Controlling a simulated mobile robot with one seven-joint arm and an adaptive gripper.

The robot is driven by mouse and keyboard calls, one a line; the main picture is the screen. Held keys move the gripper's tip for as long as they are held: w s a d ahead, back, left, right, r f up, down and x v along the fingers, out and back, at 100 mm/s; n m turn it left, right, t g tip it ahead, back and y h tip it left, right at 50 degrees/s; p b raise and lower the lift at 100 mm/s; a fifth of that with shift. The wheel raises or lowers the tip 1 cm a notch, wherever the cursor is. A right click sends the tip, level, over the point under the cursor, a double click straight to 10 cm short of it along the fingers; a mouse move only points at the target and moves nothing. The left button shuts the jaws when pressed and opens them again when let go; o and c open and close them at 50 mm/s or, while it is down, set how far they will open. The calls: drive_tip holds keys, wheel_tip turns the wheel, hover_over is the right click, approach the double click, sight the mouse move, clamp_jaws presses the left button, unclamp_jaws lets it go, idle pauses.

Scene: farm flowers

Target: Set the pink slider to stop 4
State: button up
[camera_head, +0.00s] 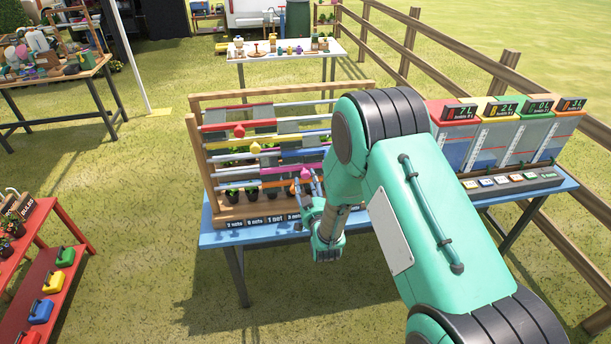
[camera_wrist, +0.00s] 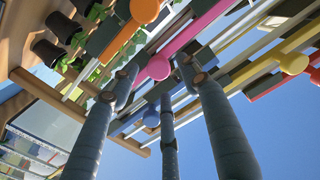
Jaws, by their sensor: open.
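The pink slider's round knob (camera_wrist: 158,67) shows in the wrist view on a pink bar, between the spread fingertips of my gripper (camera_wrist: 160,80). I cannot tell whether any finger touches it. In the head view the pink knob (camera_head: 305,173) is on the right part of the slider rack (camera_head: 200,160), partly hidden by my arm. My gripper (camera_head: 308,188) is open in front of the rack's lower right part. Stop numbers are not readable in either view.
A red knob (camera_head: 239,130) and a yellow knob (camera_head: 256,147) sit on upper rails. A blue knob (camera_wrist: 151,117) is close to my fingers. Potted plants (camera_head: 252,192) stand along the rack's bottom. A panel of tanks with displays (camera_head: 508,110) stands right on the blue table (camera_head: 225,238).

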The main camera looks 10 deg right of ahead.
sight(306, 176)
drive_tip(key=shift+w, duration=2.35)
clamp_jaws()
